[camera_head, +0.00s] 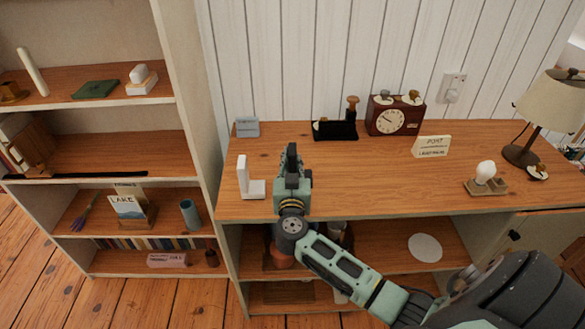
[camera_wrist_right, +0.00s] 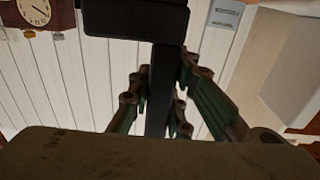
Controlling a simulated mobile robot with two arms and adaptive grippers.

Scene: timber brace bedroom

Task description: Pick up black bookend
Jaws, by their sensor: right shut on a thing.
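The black bookend (camera_wrist_right: 160,90) shows in the right wrist view as a dark upright plate between my fingers, with a wide dark slab at the top of the picture that looks like its base. My right gripper (camera_wrist_right: 157,105) is shut on the upright plate. In the head view my right gripper (camera_head: 292,158) is over the front part of the wooden cabinet top (camera_head: 380,180), with a little of the black bookend (camera_head: 291,150) at its tips. The gripper hides most of it there, and I cannot tell whether it touches the top. My left gripper is not in view.
A white bookend (camera_head: 243,178) stands just left of my gripper. Behind are a blue-grey sign (camera_head: 247,127), a black tray (camera_head: 336,131) and a red-brown clock (camera_head: 395,117). A card (camera_head: 431,147), a bulb on a stand (camera_head: 486,175) and a lamp (camera_head: 552,105) are right. A bookcase (camera_head: 185,110) stands left.

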